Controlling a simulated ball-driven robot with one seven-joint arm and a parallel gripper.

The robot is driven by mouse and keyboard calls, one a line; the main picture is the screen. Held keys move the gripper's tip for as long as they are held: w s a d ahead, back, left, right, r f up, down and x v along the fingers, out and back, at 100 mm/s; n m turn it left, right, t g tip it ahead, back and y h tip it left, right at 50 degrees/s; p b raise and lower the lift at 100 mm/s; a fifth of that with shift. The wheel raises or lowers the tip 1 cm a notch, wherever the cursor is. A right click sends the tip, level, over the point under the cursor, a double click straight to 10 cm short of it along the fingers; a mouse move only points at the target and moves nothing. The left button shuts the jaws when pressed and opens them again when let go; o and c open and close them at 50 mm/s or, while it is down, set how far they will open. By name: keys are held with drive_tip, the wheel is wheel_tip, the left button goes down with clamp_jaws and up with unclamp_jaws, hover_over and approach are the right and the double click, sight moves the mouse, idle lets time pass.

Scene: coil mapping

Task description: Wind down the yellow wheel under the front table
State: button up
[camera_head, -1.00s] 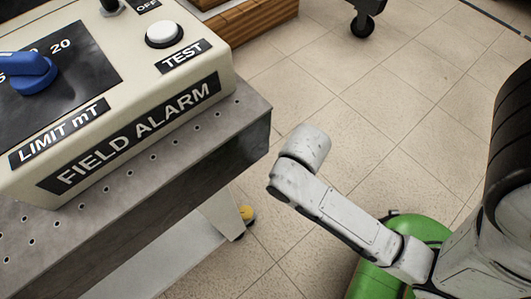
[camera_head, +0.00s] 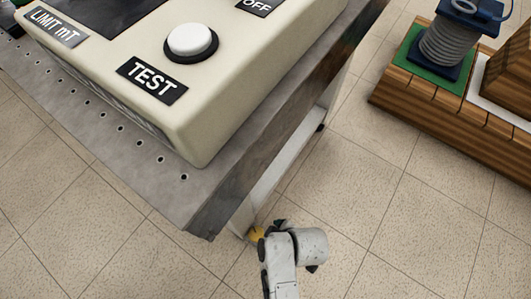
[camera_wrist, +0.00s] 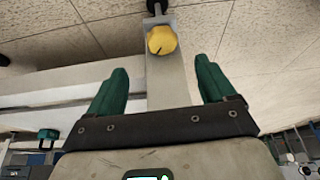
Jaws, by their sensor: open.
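The yellow wheel (camera_head: 257,233) shows low at the near corner of the front table (camera_head: 200,205), by the foot of a pale leg, partly covered by my arm. In the wrist view the yellow wheel (camera_wrist: 161,40) is a rounded knob with a dark line on it, on a grey bar, with a dark foot past it. My gripper (camera_wrist: 160,65) is open and empty. Its two green fingers point toward the wheel, one on each side in the picture, and the wheel appears beyond the fingertips. No contact shows.
A cream alarm box (camera_head: 150,110) with a white TEST button stands on the perforated table. A wooden platform (camera_head: 455,115) carrying a coil is at the upper right. Tiled floor (camera_head: 400,240) is clear right of the table.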

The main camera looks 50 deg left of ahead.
sight(257, 234)
drive_tip(key=b+x, duration=0.2)
drive_tip(key=x, duration=0.1)
drive_tip(key=b+x, duration=0.2)
drive_tip(key=x, duration=0.2)
drive_tip(key=b+x, duration=0.2)
drive_tip(key=x, duration=0.2)
drive_tip(key=shift+s+a, duration=0.25)
drive_tip(key=shift+a, duration=0.05)
drive_tip(key=c, duration=1.1)
drive_tip(key=shift+d+r+m+p, duration=0.15)
drive_tip(key=shift+r+m+p, duration=0.15)
drive_tip(key=shift+m+p, duration=0.35)
drive_tip(key=shift+o, duration=0.2)
drive_tip(key=shift+s+m+t+p, duration=0.1)
drive_tip(key=shift+m+t+p, duration=0.25)
drive_tip(key=shift+p, duration=0.3)
drive_tip(key=shift+s+f+m+t+p, duration=0.1)
drive_tip(key=shift+m+t+p, duration=0.15)
drive_tip(key=shift+m+p, duration=0.3)
drive_tip(key=shift+f+m+t+p, duration=0.2)
drive_tip(key=shift+m+p, duration=0.1)
drive_tip(key=shift+m, duration=0.45)
